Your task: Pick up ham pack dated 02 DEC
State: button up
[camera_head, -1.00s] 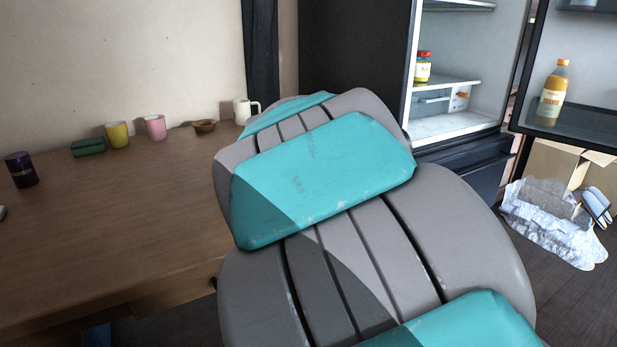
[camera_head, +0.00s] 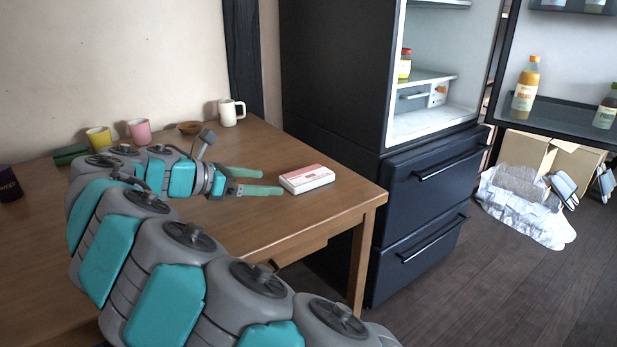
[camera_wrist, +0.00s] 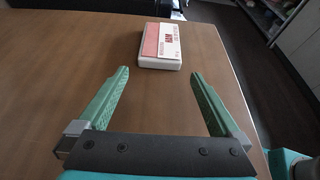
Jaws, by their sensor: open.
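A pack with a white base and a pink and white top (camera_head: 307,179) lies flat on the wooden table near its right end. In the wrist view the pack (camera_wrist: 160,46) lies ahead of the fingertips, with dark red lettering on its label that looks like HAM. Its date is too small to read. My gripper (camera_head: 270,182) has green fingers spread apart and points at the pack from the left, low over the table. In the wrist view my gripper (camera_wrist: 159,74) is open and empty, with bare table between the fingers and the pack beyond the tips.
A white mug (camera_head: 231,112), brown bowl (camera_head: 190,128), pink mug (camera_head: 139,131) and yellow mug (camera_head: 99,139) stand along the wall. The fridge (camera_head: 440,100) is open on the right. The table (camera_head: 290,235) is clear around the pack.

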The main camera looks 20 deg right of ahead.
aim_at(286, 182)
jog(key=x, duration=0.6)
jog(key=shift+w+d, duration=0.15)
jog(key=shift+d, duration=0.2)
jog(key=shift+c, duration=0.2)
jog(key=c, duration=1.1)
